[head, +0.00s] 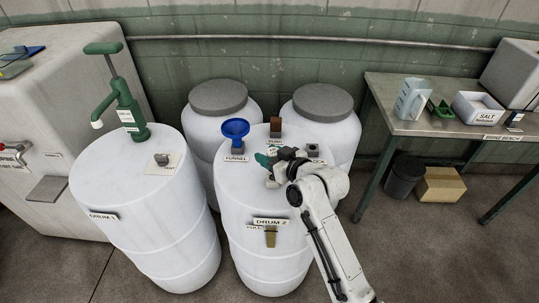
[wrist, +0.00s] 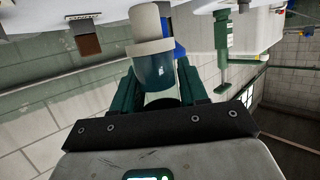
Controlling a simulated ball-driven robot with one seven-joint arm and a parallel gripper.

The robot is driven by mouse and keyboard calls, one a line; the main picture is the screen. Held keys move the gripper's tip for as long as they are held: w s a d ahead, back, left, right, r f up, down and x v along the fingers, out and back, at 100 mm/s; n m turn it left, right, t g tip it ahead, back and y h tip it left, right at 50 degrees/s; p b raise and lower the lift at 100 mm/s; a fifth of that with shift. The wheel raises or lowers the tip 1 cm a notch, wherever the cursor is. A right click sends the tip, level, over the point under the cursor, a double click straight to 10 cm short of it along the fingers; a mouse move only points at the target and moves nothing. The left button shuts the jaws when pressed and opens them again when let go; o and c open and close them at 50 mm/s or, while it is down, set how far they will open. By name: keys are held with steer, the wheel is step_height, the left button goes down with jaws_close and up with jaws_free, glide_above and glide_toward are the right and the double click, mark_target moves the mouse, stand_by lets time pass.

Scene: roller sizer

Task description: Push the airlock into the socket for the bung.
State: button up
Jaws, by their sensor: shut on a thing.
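My gripper (head: 270,162) is over the top of the drum labelled DRUM 2 (head: 262,205). In the wrist view my gripper (wrist: 157,78) has its green fingers shut on a translucent blue-grey cup with a pale cylinder, apparently the airlock (wrist: 155,68). In the head view the airlock cannot be made out behind the fingers. A brown block, possibly the bung (head: 275,125), stands at the back of the drum top, apart from my gripper. It also shows in the wrist view (wrist: 88,44). The socket cannot be made out; my gripper and arm cover part of the drum top.
Two grey-lidded drums stand behind. DRUM 1 (head: 140,210) with a green pump (head: 122,105) is at left. A bench (head: 440,122) is at right.

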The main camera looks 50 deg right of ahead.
steer(key=shift+f+b, duration=1.35)
steer(key=shift+f, duration=0.4)
steer(key=o, duration=1.1)
steer(key=shift+o, duration=0.2)
steer(key=shift+s, duration=0.1)
steer(key=b+v, duration=0.1)
steer(key=v, duration=0.9)
steer(key=shift+s+r, duration=0.15)
steer(key=shift+s, duration=0.15)
